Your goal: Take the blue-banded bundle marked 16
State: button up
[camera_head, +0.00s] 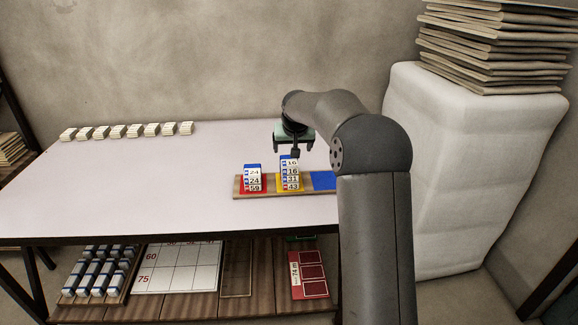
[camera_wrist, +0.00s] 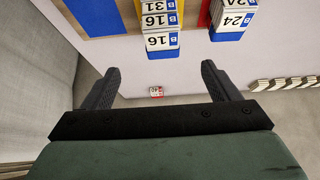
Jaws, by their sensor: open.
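The blue-banded bundle marked 16 (camera_head: 289,163) lies on top of the stack on the yellow section of the holder. A second bundle marked 16 (camera_head: 292,172) lies under it, above bundles marked 31 and 43. In the wrist view the outermost bundle marked 16 (camera_wrist: 160,41) shows its label and blue band. My gripper (camera_head: 294,151) is open and empty, just above and behind this stack in the head view. In the wrist view its spread fingers (camera_wrist: 159,68) point toward the stack, with the top bundle ahead of the gap between them.
A stack marked 24, 24 and 59 (camera_head: 253,177) stands to the left on the red section. The blue section (camera_head: 324,180) at right looks bare, though my arm partly hides it. Several pale bundles (camera_head: 125,131) line the back left of the table (camera_head: 120,185).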

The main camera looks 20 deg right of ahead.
aim_at(289, 161)
jog(key=x, duration=0.6)
jog(key=shift+w+f, duration=0.2)
jog(key=shift+f, duration=0.1)
jog(key=shift+w+x, duration=0.25)
jog(key=shift+x, duration=2.4)
jog(key=shift+r, duration=0.2)
jog(key=c, duration=1.1)
